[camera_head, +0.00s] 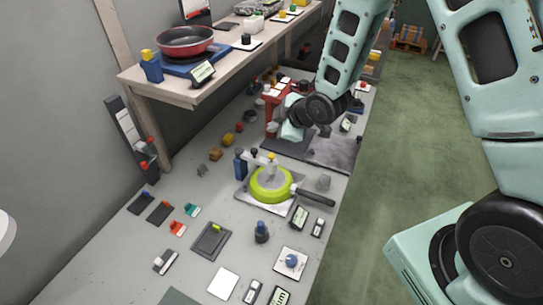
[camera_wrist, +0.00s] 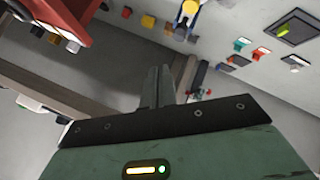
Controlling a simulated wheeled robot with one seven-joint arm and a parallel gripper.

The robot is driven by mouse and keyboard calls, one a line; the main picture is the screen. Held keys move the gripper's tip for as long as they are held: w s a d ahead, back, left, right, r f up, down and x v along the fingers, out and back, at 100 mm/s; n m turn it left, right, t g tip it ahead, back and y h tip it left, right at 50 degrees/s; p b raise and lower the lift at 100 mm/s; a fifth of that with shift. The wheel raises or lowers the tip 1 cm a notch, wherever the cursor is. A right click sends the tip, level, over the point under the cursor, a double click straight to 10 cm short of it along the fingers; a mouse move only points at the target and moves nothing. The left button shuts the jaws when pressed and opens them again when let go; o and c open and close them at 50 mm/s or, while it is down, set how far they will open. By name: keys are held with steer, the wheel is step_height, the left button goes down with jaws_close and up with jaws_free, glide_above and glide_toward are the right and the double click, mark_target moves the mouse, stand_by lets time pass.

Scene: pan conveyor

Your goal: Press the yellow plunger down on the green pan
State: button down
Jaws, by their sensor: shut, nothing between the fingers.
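The green pan (camera_head: 262,193) sits on a plate on the workbench, its dark handle pointing right. A small yellow plunger (camera_head: 271,159) stands above the pan's middle, by a pale arm reaching from a blue post (camera_head: 240,168). A yellow piece on a blue and white part shows at the top of the wrist view; I cannot tell whether it is the plunger. My gripper (camera_wrist: 160,72) is shut and empty in the wrist view. In the head view my wrist is beyond the pan, apart from it; the fingertips are hard to make out there.
A red stand (camera_head: 271,108) is close to my wrist, and also shows in the wrist view (camera_wrist: 50,28). A raised shelf (camera_head: 190,96) holds a red pan (camera_head: 186,42). Small switches and blocks cover the bench near the pan. The green floor at right is open.

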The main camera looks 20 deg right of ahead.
mark_target(274, 157)
step_height(274, 157, down, 8)
steer(key=b, duration=0.5)
steer(key=shift+b, duration=0.3)
stand_by(1.6)
steer(key=shift+f+b, duration=0.3)
steer(key=shift+b, duration=0.2)
steer(key=shift+f+b, duration=0.9)
steer(key=shift+f, duration=0.05)
stand_by(0.8)
steer(key=shift+s+f+b, duration=0.25)
steer(key=shift+f+b, duration=0.05)
steer(key=shift+f, duration=0.2)
stand_by(0.5)
steer(key=shift+w+r+p, duration=0.15)
steer(key=shift+r+p, duration=0.9)
steer(key=shift+r, duration=0.65)
